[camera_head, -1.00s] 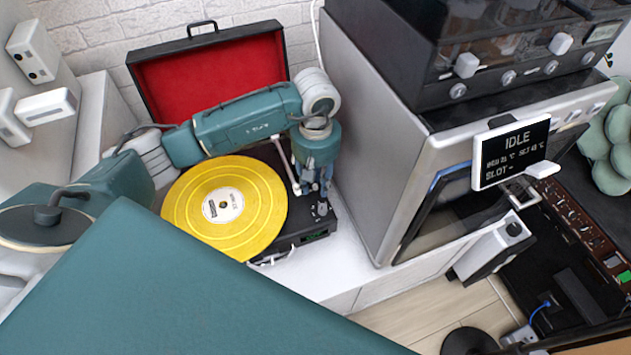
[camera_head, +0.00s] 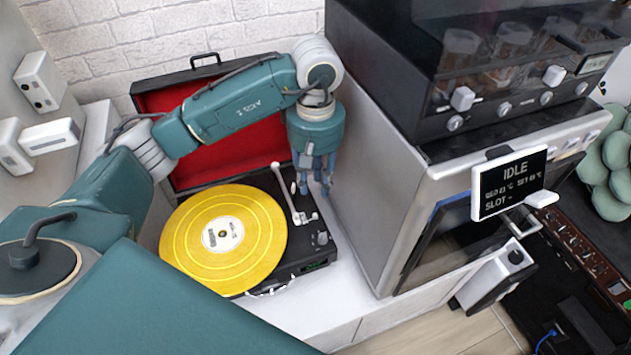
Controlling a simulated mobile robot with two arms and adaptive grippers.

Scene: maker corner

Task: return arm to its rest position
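My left arm (camera_head: 232,105) is teal with grey joints. It comes in from the left and reaches over the record player's open lid. My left gripper (camera_head: 315,188) points down at the end of it, its fingers apart with nothing between them. It hangs beside the back right part of the record player (camera_head: 318,256), next to the white tonearm (camera_head: 289,192), and looks clear of both. A yellow record (camera_head: 262,247) lies on the platter, with the tonearm at its right side. My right gripper is out of view.
The red-lined lid (camera_head: 235,145) stands open behind the player. A large grey machine (camera_head: 375,170) with an IDLE display (camera_head: 512,182) stands close to the right of my gripper. White boxes (camera_head: 50,136) are on the left wall. Bare white counter (camera_head: 345,300) shows in front.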

